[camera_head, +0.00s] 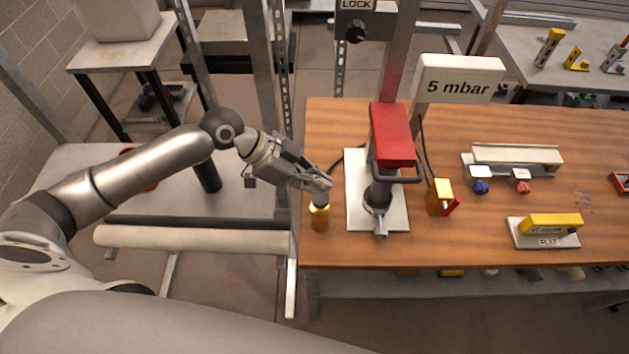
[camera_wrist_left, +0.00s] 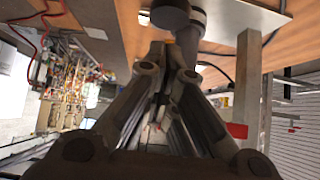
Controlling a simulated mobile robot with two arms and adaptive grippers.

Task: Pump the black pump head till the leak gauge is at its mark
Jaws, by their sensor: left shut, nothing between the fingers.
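A small amber bottle-like pump body (camera_head: 319,218) with a brass collar stands near the left edge of the wooden table. My left gripper (camera_head: 326,184) is directly above it, with shut, empty fingers. The dark pump head is mostly covered by the fingertips; I cannot tell whether they touch it. A white sign (camera_head: 458,79) reads "5 mbar". I cannot make out a gauge needle or scale. My right gripper is not in view.
A red-topped stand (camera_head: 392,136) with a grey handle is just right of the gripper, on a white plate (camera_head: 356,196). A black knob (camera_head: 356,31) is under a LOCK sign.

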